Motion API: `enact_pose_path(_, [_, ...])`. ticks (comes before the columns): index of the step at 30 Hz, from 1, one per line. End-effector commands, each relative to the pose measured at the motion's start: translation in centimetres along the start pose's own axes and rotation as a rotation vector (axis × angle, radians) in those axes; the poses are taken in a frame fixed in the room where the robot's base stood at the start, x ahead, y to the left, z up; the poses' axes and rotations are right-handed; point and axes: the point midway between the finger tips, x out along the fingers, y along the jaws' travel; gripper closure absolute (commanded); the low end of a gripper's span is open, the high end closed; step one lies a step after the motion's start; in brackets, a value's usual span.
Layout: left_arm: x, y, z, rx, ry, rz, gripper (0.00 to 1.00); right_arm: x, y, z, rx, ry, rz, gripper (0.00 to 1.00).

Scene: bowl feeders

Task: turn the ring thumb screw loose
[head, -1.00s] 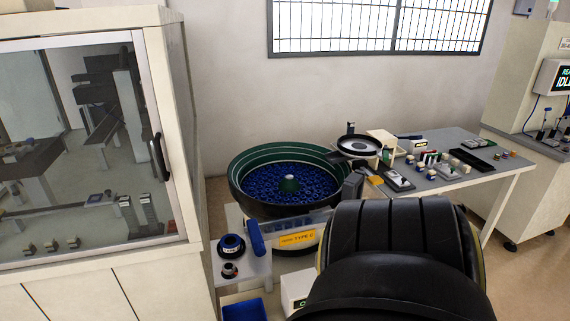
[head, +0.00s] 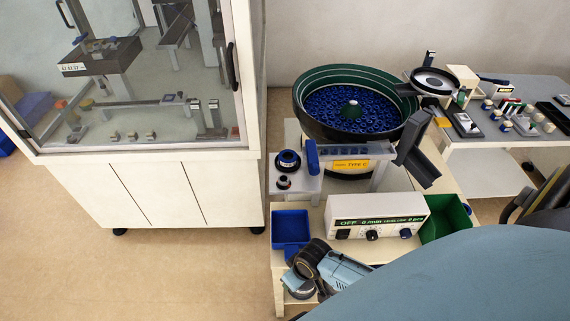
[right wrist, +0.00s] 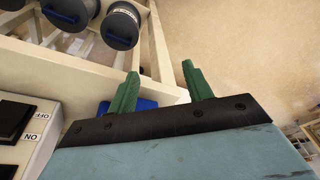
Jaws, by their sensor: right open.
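I cannot clearly pick out the ring thumb screw in either view. The bowl feeder (head: 311,118), dark outside and green inside, holds many blue rings around a central cone (head: 349,110). A larger black-and-blue ring piece (head: 288,160) and a smaller dark one (head: 284,182) stand on a grey plate left of the feeder. In the right wrist view my right gripper (right wrist: 160,76) has its green fingers spread apart with nothing between them. Its fingers are not distinguishable in the head view, where parts of my arm cover the bottom. My left gripper is not in view.
A control box (head: 380,208) reading OFF stands between a blue bin (head: 291,228) and a green bin (head: 447,222). In the right wrist view, dark-ended cylinders (right wrist: 121,27) are at the top and the box (right wrist: 20,130) at left. A glazed cabinet (head: 190,195) stands left.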

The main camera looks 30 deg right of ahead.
Motion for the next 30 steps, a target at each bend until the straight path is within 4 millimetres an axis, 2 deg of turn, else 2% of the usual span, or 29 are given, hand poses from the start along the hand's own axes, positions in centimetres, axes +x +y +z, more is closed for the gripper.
enact_pose_path(1, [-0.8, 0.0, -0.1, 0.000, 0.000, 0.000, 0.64, -2.4, -0.4, -2.0, -0.011, 0.014, -0.011, 0.50])
enact_pose_path(3, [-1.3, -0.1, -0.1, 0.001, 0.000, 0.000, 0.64, -5.1, -1.0, -4.2, -0.025, 0.021, -0.027, 0.50])
enact_pose_path(5, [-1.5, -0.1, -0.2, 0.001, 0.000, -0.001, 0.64, -6.4, -0.3, -7.0, -0.033, 0.019, -0.034, 0.50])
enact_pose_path(8, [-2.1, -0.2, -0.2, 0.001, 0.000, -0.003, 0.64, -9.7, 0.2, -11.1, -0.050, 0.009, -0.049, 0.50])
enact_pose_path(12, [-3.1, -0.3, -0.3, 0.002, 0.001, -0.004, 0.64, -15.8, 1.3, -16.3, -0.081, -0.030, -0.054, 0.50])
enact_pose_path(15, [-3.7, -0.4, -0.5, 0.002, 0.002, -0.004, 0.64, -20.1, 2.8, -19.1, -0.091, -0.076, -0.037, 0.50])
enact_pose_path(19, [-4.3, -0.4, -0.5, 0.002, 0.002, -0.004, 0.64, -25.1, 5.3, -21.6, -0.076, -0.135, -0.002, 0.50])
enact_pose_path(24, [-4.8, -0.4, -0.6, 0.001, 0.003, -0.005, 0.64, -30.1, 7.8, -23.2, -0.043, -0.198, 0.034, 0.50])
enact_pose_path(27, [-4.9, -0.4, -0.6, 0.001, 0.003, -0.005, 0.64, -31.7, 8.6, -23.5, -0.030, -0.218, 0.045, 0.50])
enact_pose_path(30, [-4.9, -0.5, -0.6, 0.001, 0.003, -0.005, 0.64, -31.9, 8.9, -23.5, -0.024, -0.228, 0.047, 0.50])
